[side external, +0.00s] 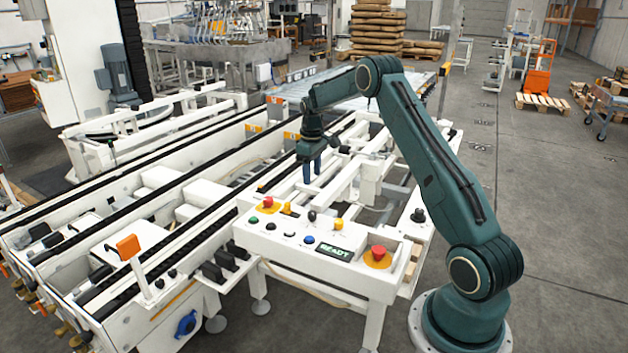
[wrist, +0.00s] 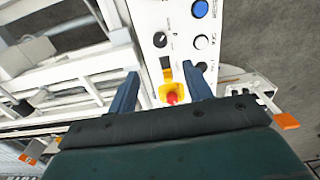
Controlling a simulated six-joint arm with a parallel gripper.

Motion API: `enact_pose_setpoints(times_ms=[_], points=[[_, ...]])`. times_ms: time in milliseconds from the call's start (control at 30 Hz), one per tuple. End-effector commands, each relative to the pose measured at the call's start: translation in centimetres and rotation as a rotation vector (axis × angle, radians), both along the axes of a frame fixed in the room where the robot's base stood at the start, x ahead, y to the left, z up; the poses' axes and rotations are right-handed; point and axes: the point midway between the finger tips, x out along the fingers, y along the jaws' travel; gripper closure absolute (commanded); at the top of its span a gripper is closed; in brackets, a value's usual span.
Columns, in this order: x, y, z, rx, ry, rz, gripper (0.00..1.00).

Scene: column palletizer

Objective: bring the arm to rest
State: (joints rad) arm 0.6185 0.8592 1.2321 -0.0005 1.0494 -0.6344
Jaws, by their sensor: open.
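My gripper (side external: 312,172) hangs at the end of my teal arm, pointing down over the far left part of the control panel in the side view. Its two blue fingers are apart with nothing between them. In the wrist view my gripper (wrist: 162,85) is open, and a red button on a yellow base (wrist: 171,96) shows beyond the gap. The white control panel (side external: 290,258) carries several buttons and knobs, and a small display (side external: 333,252) reads READY. The fingers appear apart from the panel, but the exact height is hard to tell.
A red stop button (side external: 378,254) stands at the panel's right end. White conveyor frames with black rails (side external: 150,225) fill the left and middle. An orange-topped post (side external: 128,247) rises at front left.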

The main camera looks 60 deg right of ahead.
Motion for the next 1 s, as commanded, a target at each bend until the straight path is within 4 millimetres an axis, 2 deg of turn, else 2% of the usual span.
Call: enact_pose_setpoints(times_ms=[200,367,667,1000], points=[[0.0,0.4,0.4,-0.002,-0.003,0.000,0.50],[0.1,1.7,2.3,-0.012,-0.017,0.001,0.50],[-0.6,7.2,8.8,-0.041,-0.072,0.002,0.50],[-3.6,14.3,15.4,-0.065,-0.147,-0.002,0.50]])
